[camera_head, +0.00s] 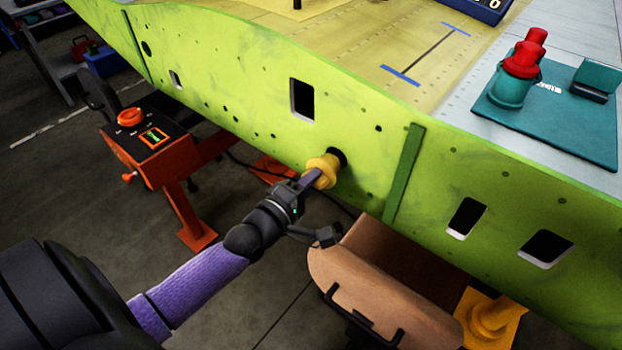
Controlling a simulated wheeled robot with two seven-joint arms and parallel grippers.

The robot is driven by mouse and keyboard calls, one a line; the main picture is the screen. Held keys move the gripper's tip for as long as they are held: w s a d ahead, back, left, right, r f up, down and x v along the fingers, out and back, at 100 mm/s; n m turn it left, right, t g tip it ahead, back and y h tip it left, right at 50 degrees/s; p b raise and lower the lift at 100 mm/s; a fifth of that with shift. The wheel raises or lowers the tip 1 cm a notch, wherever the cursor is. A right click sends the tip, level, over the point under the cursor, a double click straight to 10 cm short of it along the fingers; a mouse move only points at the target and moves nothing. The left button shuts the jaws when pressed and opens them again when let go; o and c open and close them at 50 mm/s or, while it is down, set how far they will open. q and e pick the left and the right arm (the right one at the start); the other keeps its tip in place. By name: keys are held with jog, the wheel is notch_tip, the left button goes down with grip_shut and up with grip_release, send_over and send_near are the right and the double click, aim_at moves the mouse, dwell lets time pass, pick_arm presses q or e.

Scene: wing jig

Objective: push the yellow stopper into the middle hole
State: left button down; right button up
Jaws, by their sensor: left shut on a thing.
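The yellow stopper (325,168) is at the lower middle of the green wing panel (240,90). My left gripper (312,181) is shut on it, coming from the lower left. The stopper's far end is at a round dark hole (341,156), which shows beyond its upper right side. I cannot tell how deep the stopper sits in the hole or whether it is in it at all. The stopper covers part of the hole. My right gripper is not in view.
A dark green rib (404,175) stands right of the hole. A rounded tan block (375,285) is below the panel. An orange stand with a control box (145,143) is at left. A teal plate (555,125) with a red-topped device (524,62) lies on the wing.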

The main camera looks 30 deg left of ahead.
aim_at(324, 170)
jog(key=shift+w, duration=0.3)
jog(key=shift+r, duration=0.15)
pick_arm(q)
jog(key=shift+w, duration=0.1)
jog(key=shift+w, duration=0.3)
jog(key=shift+w+b, duration=0.3)
jog(key=shift+w, duration=0.45)
jog(key=shift+w+d, duration=0.1)
jog(key=shift+w, duration=0.65)
jog(key=shift+w+b, duration=0.35)
jog(key=shift+b, duration=0.05)
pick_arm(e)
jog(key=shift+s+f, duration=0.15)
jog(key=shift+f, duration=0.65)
